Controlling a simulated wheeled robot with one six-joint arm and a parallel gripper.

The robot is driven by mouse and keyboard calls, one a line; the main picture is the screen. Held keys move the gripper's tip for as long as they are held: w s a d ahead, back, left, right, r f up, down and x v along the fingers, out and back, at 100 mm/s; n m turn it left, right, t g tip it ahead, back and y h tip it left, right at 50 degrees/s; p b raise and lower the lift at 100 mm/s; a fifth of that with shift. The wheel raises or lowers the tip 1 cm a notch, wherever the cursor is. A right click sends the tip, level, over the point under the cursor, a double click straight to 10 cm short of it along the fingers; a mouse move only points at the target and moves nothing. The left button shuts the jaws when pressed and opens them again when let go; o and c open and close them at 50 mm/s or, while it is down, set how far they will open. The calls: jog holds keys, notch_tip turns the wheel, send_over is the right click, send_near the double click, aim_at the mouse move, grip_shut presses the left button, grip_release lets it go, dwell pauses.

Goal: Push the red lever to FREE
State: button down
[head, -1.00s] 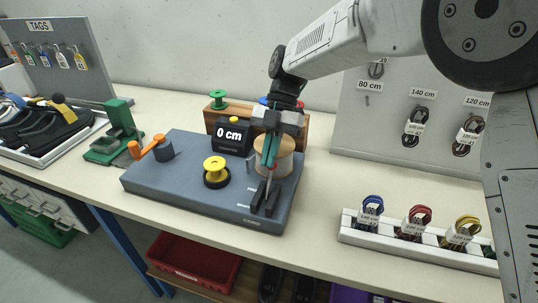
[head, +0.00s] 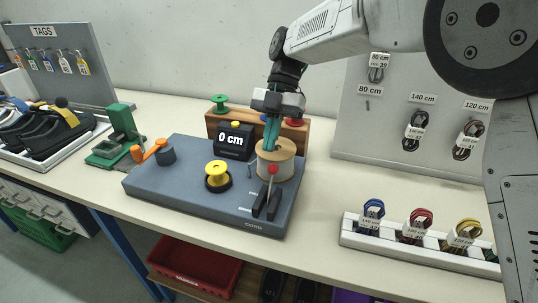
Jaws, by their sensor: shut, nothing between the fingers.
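The red lever (head: 272,170) has a red ball knob on a thin rod and stands up from a dark slotted bracket at the front right of the grey machine base (head: 205,208). The small labels beside the bracket are too small to read. My gripper (head: 268,148) is shut and empty, its teal fingers pointing down. It is behind and above the red knob, in front of or over the tan spool (head: 287,163). The fingertips look close to the spool's top; I cannot tell whether they touch.
A wooden rack with coloured spools is behind. A white tray of cable bundles (head: 385,236) is at right. Bench between is clear.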

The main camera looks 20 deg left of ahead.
jog(key=w+r, duration=0.2)
jog(key=w, duration=0.1)
jog(key=w+r, duration=0.1)
jog(key=shift+w+d, duration=0.2)
dwell(0.3)
